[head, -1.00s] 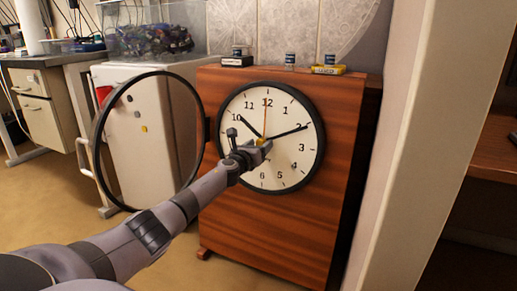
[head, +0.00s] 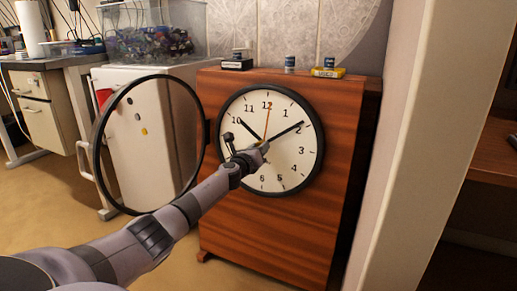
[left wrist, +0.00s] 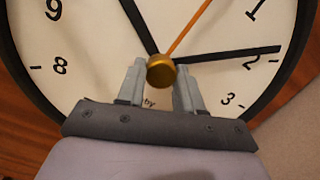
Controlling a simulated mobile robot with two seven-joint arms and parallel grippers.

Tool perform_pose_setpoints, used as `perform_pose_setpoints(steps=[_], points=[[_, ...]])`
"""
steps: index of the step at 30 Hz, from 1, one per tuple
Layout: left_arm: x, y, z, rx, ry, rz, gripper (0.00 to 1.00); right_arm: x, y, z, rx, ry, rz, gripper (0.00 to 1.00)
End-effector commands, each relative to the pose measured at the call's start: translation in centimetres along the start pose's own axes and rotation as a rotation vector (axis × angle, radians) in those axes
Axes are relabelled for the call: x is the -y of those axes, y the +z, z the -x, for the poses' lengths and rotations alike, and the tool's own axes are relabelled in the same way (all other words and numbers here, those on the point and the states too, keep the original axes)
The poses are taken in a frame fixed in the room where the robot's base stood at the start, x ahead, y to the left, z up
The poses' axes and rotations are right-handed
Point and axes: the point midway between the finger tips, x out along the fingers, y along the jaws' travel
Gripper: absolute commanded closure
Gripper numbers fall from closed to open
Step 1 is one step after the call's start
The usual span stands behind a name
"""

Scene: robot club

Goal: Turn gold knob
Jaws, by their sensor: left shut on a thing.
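The round white clock face (head: 284,170) with a black rim is set in a wooden cabinet (head: 260,225). The gold knob (left wrist: 161,70) sits at the centre of the dial, where the black hands and the thin orange hand meet. My left gripper (head: 258,147) reaches in from the left to the dial centre. In the left wrist view its two grey fingertips (left wrist: 160,76) are on either side of the knob, shut on it. The long black hand (head: 286,131) points close to the 2, the short one (head: 249,130) toward the 10 to 11. My right gripper is out of view.
The clock's round black-rimmed cover (head: 97,150) stands swung open to the left, beside my left arm. Small boxes, including a yellow one (head: 328,73), and small jars stand on the cabinet top. A pale wall edge (head: 420,150) rises at right.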

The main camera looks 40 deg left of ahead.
Motion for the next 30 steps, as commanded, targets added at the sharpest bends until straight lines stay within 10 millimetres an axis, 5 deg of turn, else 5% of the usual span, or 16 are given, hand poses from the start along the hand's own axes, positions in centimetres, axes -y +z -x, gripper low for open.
perform_pose_setpoints(steps=[30], points=[[0.5, 0.2, 0.0, 0.029, 0.130, 0.952, 0.95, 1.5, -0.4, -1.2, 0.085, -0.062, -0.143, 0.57]])
